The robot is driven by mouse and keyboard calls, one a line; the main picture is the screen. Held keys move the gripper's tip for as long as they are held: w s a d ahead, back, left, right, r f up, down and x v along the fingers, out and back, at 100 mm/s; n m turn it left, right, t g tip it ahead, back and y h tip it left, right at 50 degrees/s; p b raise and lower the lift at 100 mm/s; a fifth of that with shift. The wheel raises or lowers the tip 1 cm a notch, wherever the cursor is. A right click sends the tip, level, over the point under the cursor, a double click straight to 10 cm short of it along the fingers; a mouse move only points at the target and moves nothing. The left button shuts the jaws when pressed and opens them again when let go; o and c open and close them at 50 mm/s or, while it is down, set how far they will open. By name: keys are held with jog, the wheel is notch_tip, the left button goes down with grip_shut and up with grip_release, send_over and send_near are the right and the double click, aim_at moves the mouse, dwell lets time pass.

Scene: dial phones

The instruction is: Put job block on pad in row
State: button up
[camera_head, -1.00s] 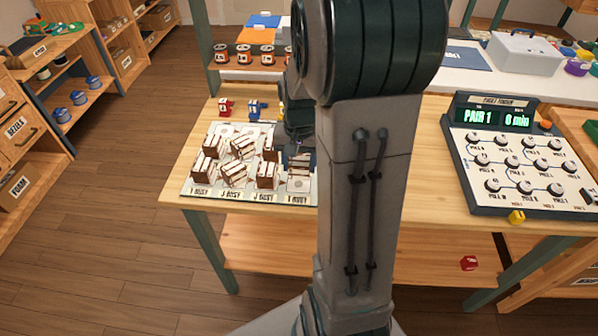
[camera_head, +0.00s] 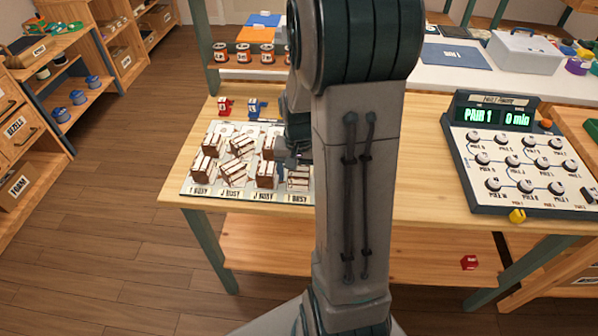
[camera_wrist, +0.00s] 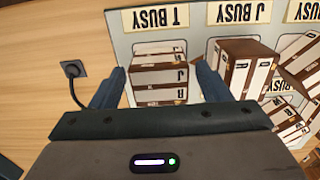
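In the wrist view a brown-and-white job block (camera_wrist: 160,80) stands on the board in the row labelled T BUSY. My gripper (camera_wrist: 160,74) is around it, one finger on each side, with narrow gaps showing, so it looks open. In the head view this block (camera_head: 298,179) sits at the front right of the white board (camera_head: 188,188), partly hidden by my arm. Other job blocks (camera_head: 238,173) stand in the rows to its left, and some show in the wrist view (camera_wrist: 246,68) beside my finger.
Small red (camera_head: 224,105) and blue (camera_head: 254,107) items stand behind the board. A panel (camera_head: 505,118) reading PAIR 1, 0 min is at the right, with a yellow item (camera_head: 517,215) at its front edge. Tabletop between board and panel is clear.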

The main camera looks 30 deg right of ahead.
aim_at(299, 171)
notch_tip(299, 171, up, 11)
jog(key=p, duration=0.1)
jog(key=s+a+r+n+t, duration=0.2)
jog(key=s+a+n, duration=0.4)
jog(key=s+a, duration=0.6)
jog(key=shift+r+n+t, duration=0.3)
jog(key=shift+r+t, duration=0.1)
jog(key=shift+r, duration=0.5)
jog(key=shift+p+v, duration=0.8)
jog(key=shift+w, duration=0.15)
